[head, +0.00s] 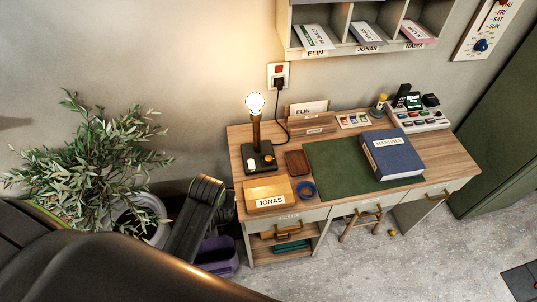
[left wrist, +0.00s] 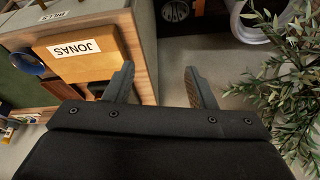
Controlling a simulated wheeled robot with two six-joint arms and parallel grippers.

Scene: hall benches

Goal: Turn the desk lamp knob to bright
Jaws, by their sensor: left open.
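The desk lamp (head: 255,128) stands at the back left of the desk in the head view. Its bulb is lit on a brown stem above a dark base. An orange knob (head: 268,157) sits on the base, with a pale switch (head: 251,161) to its left. The knob's marks are too small to read. My left gripper (left wrist: 162,86) is open and empty in the left wrist view, beside the desk's left edge. In the head view its dark body (head: 203,205) is left of the desk and apart from the lamp. My right gripper is not seen.
A wooden JONAS box (head: 269,193), a blue ring (head: 306,190) and a brown tray (head: 297,162) lie near the lamp. The lamp's cord runs to a wall socket (head: 278,75). A potted plant (head: 100,160) stands left of the desk. A blue MANUALS book (head: 393,155) lies right.

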